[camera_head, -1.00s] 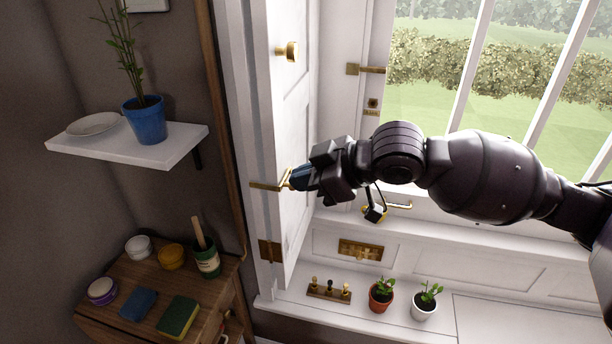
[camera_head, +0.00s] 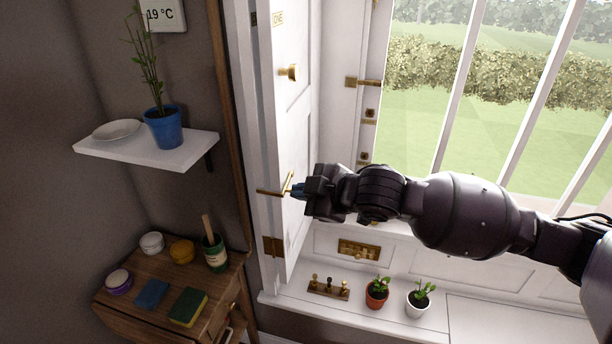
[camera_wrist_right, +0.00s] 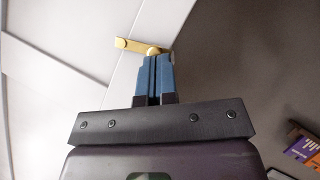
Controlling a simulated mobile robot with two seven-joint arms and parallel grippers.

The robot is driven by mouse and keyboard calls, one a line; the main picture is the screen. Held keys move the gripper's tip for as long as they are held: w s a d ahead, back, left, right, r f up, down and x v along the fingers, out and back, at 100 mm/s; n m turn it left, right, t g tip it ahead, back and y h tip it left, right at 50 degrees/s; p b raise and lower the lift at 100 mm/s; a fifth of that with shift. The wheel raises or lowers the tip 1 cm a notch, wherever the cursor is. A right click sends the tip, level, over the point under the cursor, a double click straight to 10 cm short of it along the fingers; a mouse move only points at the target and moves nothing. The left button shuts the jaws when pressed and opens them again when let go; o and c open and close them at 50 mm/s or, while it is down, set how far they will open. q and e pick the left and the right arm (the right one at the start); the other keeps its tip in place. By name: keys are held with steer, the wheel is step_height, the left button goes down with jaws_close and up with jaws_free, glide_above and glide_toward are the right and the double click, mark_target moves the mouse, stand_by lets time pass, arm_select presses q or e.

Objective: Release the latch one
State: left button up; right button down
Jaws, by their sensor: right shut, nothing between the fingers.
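The shutter panel marked "ONE" (camera_head: 278,18) is white and stands at the left side of the window. A brass latch (camera_head: 270,191) with a thin bar sits low on its edge, the bar reaching left over the frame. My right gripper (camera_head: 296,190) is shut and empty, its blue fingertips right beside the latch. In the right wrist view the shut fingers (camera_wrist_right: 153,62) end just below the brass latch (camera_wrist_right: 132,45), close to its knob end. I cannot tell if they touch it. My left gripper is not in view.
A brass knob (camera_head: 290,72) sits higher on the panel. The sill holds a brass hook piece (camera_head: 328,290) and two potted plants (camera_head: 377,295). At left are a shelf (camera_head: 185,155) with a blue pot (camera_head: 163,128) and a wooden cabinet (camera_head: 135,318) with jars and sponges.

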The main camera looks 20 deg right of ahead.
steer(key=f+n+t+b, duration=0.1)
steer(key=n, duration=0.1)
steer(key=w+f+n+t, duration=0.1)
steer(key=n+t, duration=0.1)
steer(key=f+n+t+b, duration=0.1)
steer(key=f+n+t, duration=0.1)
steer(key=shift+w+d+f+b, duration=0.1)
steer(key=shift+w+d+b, duration=0.1)
steer(key=shift+d+b, duration=0.15)
stand_by(0.6)
steer(key=v, duration=1.1)
steer(key=shift+a, duration=0.1)
stand_by(0.4)
